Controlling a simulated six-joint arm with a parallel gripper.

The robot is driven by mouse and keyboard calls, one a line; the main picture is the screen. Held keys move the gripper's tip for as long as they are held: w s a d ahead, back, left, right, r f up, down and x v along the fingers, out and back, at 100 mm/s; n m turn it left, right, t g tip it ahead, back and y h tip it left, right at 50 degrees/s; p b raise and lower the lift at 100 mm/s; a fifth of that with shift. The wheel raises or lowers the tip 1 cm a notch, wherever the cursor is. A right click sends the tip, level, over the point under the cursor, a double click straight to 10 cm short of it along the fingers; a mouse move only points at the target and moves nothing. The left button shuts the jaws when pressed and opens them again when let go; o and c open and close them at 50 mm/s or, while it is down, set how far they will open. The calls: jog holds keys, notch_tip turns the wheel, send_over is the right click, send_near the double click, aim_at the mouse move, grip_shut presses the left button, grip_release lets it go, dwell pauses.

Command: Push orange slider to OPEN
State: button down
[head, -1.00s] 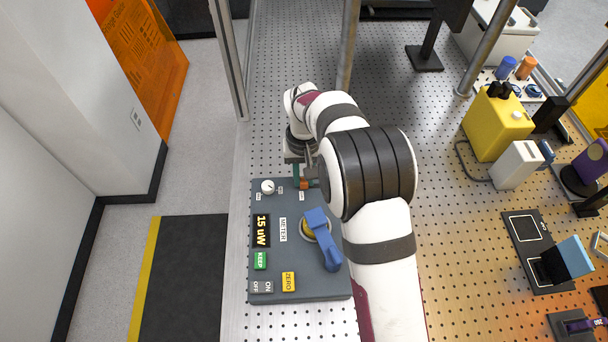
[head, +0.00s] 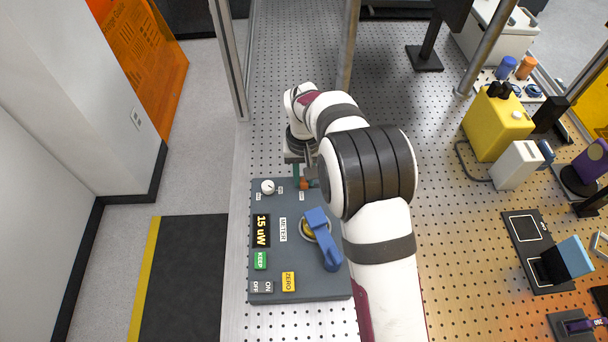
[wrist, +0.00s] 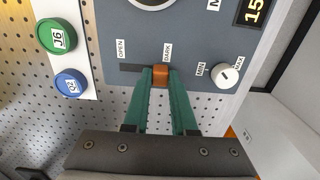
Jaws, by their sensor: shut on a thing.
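The orange slider (wrist: 160,76) sits in a dark slot (wrist: 131,68) on the grey meter panel. In the wrist view it is at the slot's right end, by the DARK label (wrist: 167,52); the OPEN label (wrist: 121,48) is by the left end. My gripper (wrist: 161,78) has its green fingers shut on the slider, one on each side. In the head view the slider (head: 304,184) is small at the panel's far edge, with my gripper just beyond it and partly hidden by my arm.
The panel (head: 271,215) also bears a white knob (head: 267,187), a blue lever (head: 324,240) and several buttons. A green J6 cap (wrist: 57,37) and a blue cap (wrist: 70,83) stand left of the slot in the wrist view. Perforated tabletop surrounds the panel.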

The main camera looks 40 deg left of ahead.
jog(key=w+d, duration=0.3)
jog(key=shift+w+d, duration=0.3)
jog(key=shift+w, duration=0.05)
jog(key=c, duration=0.7)
grip_release()
notch_tip(320, 180, up, 16)
jog(key=shift+f, duration=0.1)
